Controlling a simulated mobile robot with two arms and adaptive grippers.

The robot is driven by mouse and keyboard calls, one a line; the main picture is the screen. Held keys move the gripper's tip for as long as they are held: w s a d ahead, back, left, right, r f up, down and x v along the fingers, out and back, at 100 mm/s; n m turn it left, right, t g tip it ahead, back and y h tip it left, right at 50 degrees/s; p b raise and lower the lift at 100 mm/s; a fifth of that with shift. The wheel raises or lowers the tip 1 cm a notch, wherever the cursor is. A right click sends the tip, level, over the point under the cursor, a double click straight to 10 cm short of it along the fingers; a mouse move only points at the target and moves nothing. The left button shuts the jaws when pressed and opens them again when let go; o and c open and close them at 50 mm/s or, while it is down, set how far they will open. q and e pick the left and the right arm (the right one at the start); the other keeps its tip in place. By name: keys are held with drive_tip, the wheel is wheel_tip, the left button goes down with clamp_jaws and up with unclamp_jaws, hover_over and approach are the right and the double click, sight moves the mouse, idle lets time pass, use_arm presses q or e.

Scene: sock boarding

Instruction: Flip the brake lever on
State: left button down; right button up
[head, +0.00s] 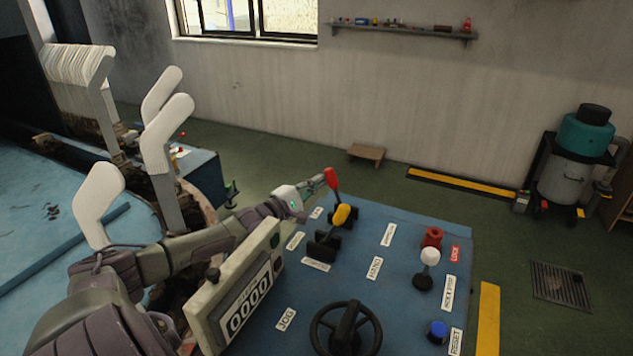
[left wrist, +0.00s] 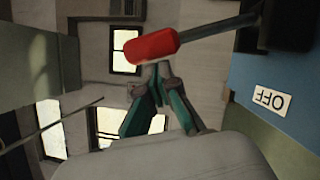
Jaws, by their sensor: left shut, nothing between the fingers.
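A lever with a red grip (head: 331,178) stands at the far left edge of the blue control panel (head: 400,300). It looks like the brake lever, but no label naming it is readable. My left gripper (head: 320,182) is shut and empty, just left of the red grip. In the left wrist view, the closed fingertips (left wrist: 156,72) meet the edge of the red grip (left wrist: 152,46); I cannot tell if they touch it. The lever's dark rod runs right to a black base. An OFF label (left wrist: 270,100) lies beside that base. My right gripper is out of view.
A yellow-handled lever (head: 341,215) stands close in front of the red one. A counter box (head: 240,300) reading 0000 stands near my left forearm. A black handwheel (head: 345,328), white knob (head: 429,257), red knob (head: 432,237) and blue button (head: 437,331) are also on the panel.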

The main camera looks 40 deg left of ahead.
use_arm(q)
drive_tip(key=shift+w+d+r+p, duration=0.15)
drive_tip(key=shift+d+r+p, duration=0.3)
drive_tip(key=shift+d+p, duration=0.15)
wheel_tip(320, 180, up, 10)
idle(0.5)
drive_tip(key=shift+a, duration=0.1)
